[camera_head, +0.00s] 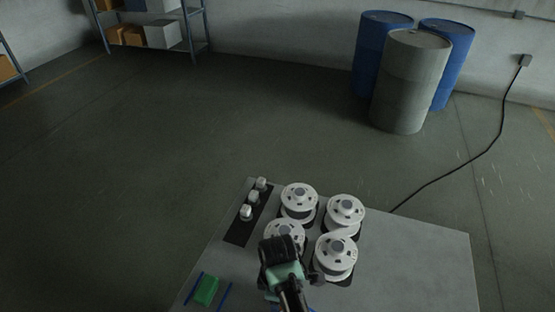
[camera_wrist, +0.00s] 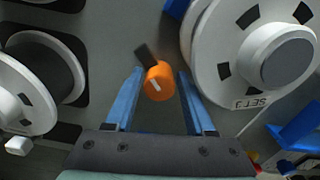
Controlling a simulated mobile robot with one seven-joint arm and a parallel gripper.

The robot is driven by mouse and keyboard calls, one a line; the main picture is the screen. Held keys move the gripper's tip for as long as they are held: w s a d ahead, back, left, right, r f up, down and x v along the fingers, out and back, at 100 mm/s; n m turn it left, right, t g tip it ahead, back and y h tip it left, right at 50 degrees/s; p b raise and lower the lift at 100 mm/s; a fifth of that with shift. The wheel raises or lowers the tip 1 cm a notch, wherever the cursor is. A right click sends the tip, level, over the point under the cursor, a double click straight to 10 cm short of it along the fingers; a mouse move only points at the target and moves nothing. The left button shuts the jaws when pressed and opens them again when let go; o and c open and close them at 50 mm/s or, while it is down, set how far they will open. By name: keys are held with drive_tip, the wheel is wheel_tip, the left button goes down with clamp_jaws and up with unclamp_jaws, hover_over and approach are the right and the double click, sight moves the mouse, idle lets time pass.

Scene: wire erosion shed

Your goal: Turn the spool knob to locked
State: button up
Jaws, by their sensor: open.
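In the wrist view, an orange knob (camera_wrist: 157,88) with a white mark on its face stands among white spools. A dark tab (camera_wrist: 147,56) lies at its upper left. My gripper (camera_wrist: 161,72) is open, with one blue finger on each side of the knob. Small gaps seem to show between fingers and knob; contact is hard to tell. In the head view, my dark wrist (camera_head: 282,250) is over the near spools and the knob is hidden. No lock marking is readable.
A white spool marked "SET 3" (camera_wrist: 209,70) is close to the right finger. Another spool (camera_wrist: 12,75) is at left. Barrels (camera_head: 411,85) stand beyond.

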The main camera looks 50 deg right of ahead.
clamp_jaws()
drive_tip(key=shift+m, duration=0.3)
drive_tip(key=m+p, duration=0.2)
drive_tip(key=m, duration=0.1)
drive_tip(key=shift+r+m, duration=0.15)
drive_tip(key=shift+m, duration=0.15)
drive_tip(key=m+p, duration=0.1)
drive_tip(key=m, duration=0.3)
drive_tip(key=m+p, duration=0.1)
drive_tip(key=m, duration=0.4)
drive_tip(key=shift+w+a+m, duration=0.1)
drive_tip(key=shift+m, duration=0.3)
drive_tip(key=shift+m+p, duration=0.5)
drive_tip(key=shift+m, duration=1.5)
